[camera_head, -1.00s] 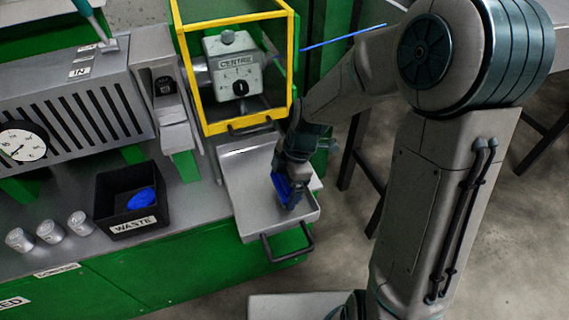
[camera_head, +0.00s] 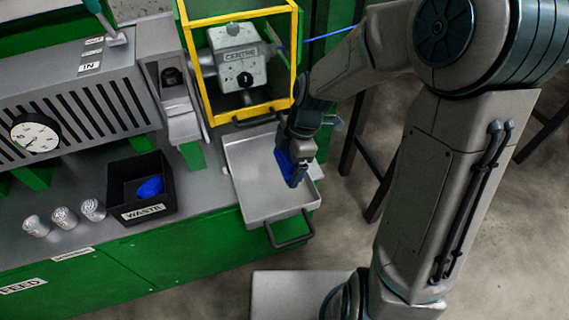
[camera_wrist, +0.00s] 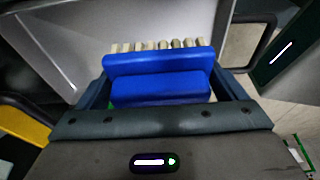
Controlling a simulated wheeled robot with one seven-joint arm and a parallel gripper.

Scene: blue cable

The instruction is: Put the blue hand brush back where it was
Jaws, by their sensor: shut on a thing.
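My gripper (camera_head: 296,165) is over the right part of the shallow metal tray (camera_head: 262,207), with its fingers pointing down. It is shut on the blue hand brush (camera_wrist: 158,82). In the wrist view the blue brush body lies between the two fingers, with pale bristle tufts along its far edge. In the head view the brush (camera_head: 283,162) shows only as a small blue patch beside the fingers. Whether the bristles touch the tray cannot be told.
A yellow-framed guard (camera_head: 205,93) around a grey machine block stands behind the tray. A black WASTE bin (camera_head: 146,212) with a blue lump inside is at the left, beside several metal pieces (camera_head: 64,217). The tray has a dark front handle (camera_head: 290,238).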

